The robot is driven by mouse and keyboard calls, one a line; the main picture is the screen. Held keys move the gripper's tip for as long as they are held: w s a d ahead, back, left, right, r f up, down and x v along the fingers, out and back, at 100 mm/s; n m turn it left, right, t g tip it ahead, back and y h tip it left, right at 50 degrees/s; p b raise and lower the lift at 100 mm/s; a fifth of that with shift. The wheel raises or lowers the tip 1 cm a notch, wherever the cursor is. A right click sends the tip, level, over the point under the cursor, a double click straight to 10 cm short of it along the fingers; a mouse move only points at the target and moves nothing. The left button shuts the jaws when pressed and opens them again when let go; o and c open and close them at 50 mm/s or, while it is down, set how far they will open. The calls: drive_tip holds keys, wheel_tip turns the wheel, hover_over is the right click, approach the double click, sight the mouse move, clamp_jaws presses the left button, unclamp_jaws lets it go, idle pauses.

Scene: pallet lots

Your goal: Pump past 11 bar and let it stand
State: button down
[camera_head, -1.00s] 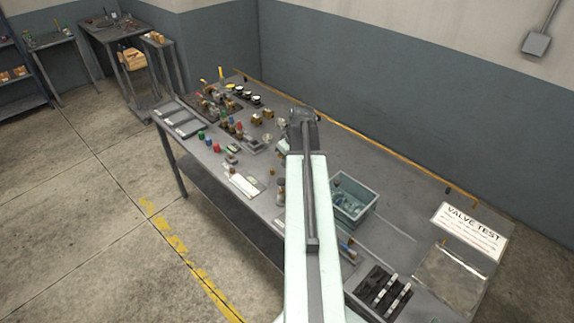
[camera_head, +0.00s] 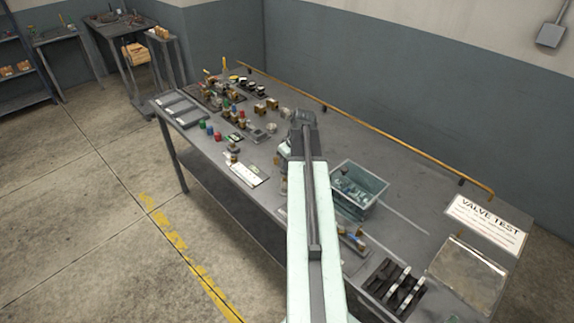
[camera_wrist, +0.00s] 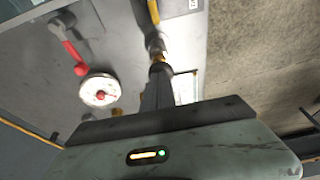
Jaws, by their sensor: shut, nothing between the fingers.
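In the wrist view, a round white gauge (camera_wrist: 101,90) with a red rim or mark lies left of my gripper (camera_wrist: 158,72); its reading is too small to make out. A red lever handle (camera_wrist: 72,50) is beside the gauge at upper left. My gripper's dark fingers are shut and empty. A brass-coloured part (camera_wrist: 157,57) is right at the fingertips; I cannot tell whether they touch it. A rod with a yellow end (camera_wrist: 153,12) is above it. In the head view my arm reaches over the bench and hides my fingertips. I cannot pick out the pump handle for certain.
The grey bench (camera_head: 400,165) carries several small valves and fittings at its far left. A clear bin (camera_head: 358,190) stands right of my arm. A "VALVE TEST" sign (camera_head: 486,222) and a black rack (camera_head: 391,287) are at right. A yellow pipe (camera_head: 370,125) runs along the back edge.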

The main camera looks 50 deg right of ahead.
wheel_tip(320, 180, down, 3)
drive_tip(key=shift+r+b, duration=0.1)
drive_tip(key=shift+b, duration=0.8)
drive_tip(key=shift+s+a+r, duration=0.1)
drive_tip(key=shift+s+r, duration=0.05)
drive_tip(key=shift+r, duration=0.05)
drive_tip(key=shift+r+p, duration=0.35)
drive_tip(key=shift+p, duration=0.25)
wheel_tip(320, 180, up, 5)
drive_tip(key=p, duration=0.4)
drive_tip(key=shift+f+p, duration=0.2)
drive_tip(key=shift+p, duration=0.1)
drive_tip(key=p+v, duration=0.8)
drive_tip(key=shift+r, duration=0.4)
drive_tip(key=shift+s, duration=0.15)
